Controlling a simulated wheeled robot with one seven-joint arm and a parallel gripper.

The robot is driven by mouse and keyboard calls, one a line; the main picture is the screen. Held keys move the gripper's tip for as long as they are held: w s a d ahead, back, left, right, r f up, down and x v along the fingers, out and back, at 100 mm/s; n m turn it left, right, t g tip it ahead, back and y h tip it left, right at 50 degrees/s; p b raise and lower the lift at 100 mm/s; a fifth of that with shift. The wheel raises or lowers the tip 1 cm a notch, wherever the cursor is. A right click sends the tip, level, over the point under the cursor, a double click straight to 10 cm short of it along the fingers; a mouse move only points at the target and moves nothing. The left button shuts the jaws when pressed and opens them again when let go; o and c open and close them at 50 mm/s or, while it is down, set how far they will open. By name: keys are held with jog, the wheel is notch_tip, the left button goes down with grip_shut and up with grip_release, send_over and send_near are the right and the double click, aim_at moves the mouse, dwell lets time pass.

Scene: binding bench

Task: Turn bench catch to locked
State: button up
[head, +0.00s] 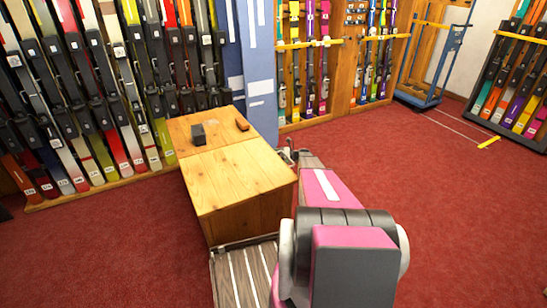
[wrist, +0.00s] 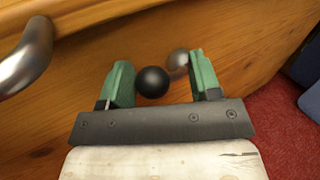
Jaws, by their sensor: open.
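The wooden bench (head: 240,175) stands in the middle of the head view. In the wrist view its wooden side (wrist: 110,40) fills most of the picture. A black ball knob (wrist: 152,82), which looks like the handle of the bench catch, sits between the green fingers of my gripper (wrist: 160,74). The fingers are open on either side of it, with a gap showing at least on the left. A shiny metal round part (wrist: 179,60) shows behind the right finger. The catch's pivot and any lock marking are hidden, so its setting cannot be told.
A curved metal handle (wrist: 27,55) is at the upper left of the wrist view. A dark block (head: 198,135) and a small brown piece (head: 242,124) lie on the bench top. Ski racks (head: 110,100) line the back. Red carpet (head: 430,180) is clear on the right.

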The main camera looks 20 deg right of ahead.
jog(key=c, duration=1)
jog(key=shift+o, duration=0.2)
jog(key=shift+w+a+r+m+g+h, duration=0.1)
jog(key=shift+w+r+m+g+h, duration=0.15)
jog(key=shift+m, duration=0.4)
jog(key=shift+w+r+m+g+h, duration=0.15)
jog(key=shift+r+m+h, duration=0.2)
jog(key=shift+m, duration=0.3)
jog(key=shift+w+r+m+g+h, duration=0.3)
jog(key=shift+w+m+h, duration=0.2)
jog(key=shift+m, duration=0.5)
jog(key=o, duration=1)
jog(key=shift+c, duration=0.2)
